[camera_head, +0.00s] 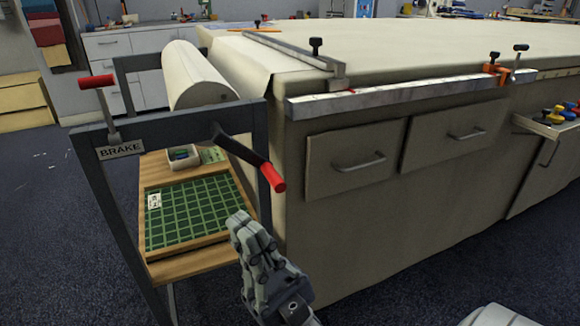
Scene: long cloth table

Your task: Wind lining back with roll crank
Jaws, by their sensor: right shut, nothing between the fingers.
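A pale roll of lining (198,78) sits in a dark metal stand at the left end of the long cloth table. Its cloth runs from the roll over the table top (400,50). The roll crank (245,153) is a black arm on the near side of the stand, ending in a red handle (272,177) that points down to the right. My right gripper (238,222) is shut and empty, below and left of the red handle and apart from it. My left gripper is not in view.
A brake lever with a red grip (96,82) stands on the stand's left corner. A wooden shelf below holds a green gridded mat (195,212) and a small box (183,156). A metal straightedge (400,93) is clamped along the table edge. An open drawer (545,127) juts out at right.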

